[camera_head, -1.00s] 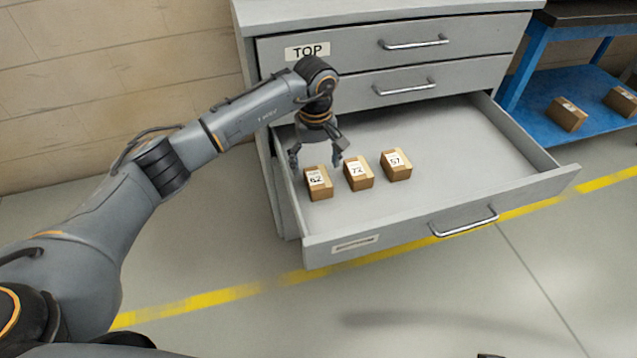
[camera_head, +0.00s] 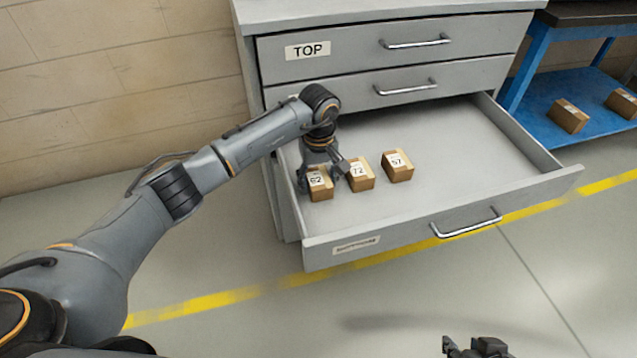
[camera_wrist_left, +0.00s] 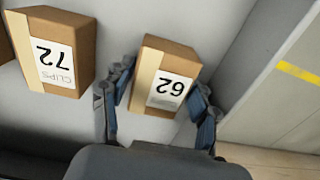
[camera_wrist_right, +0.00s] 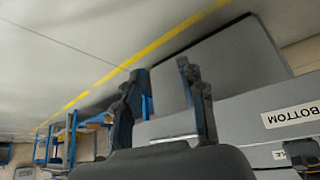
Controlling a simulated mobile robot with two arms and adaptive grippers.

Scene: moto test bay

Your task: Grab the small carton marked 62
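The small carton marked 62 (camera_head: 320,190) is a brown box with a white label, standing at the left end of the open bottom drawer (camera_head: 450,205). It also shows in the left wrist view (camera_wrist_left: 165,82), between the fingers. My left gripper (camera_head: 320,180) is down at the carton with one finger on each side, open; in the left wrist view (camera_wrist_left: 157,110) small gaps seem to show beside the carton. My right gripper (camera_head: 475,347) is at the bottom edge of the head view, away from the drawer. In the right wrist view (camera_wrist_right: 165,100) its fingers are apart and empty.
The carton marked 72 (camera_head: 360,175) stands close to the right of 62, near my left gripper's finger. The carton marked 57 (camera_head: 398,167) is further right. The drawer's right part is empty. A blue shelf (camera_head: 545,125) with two boxes stands at the right.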

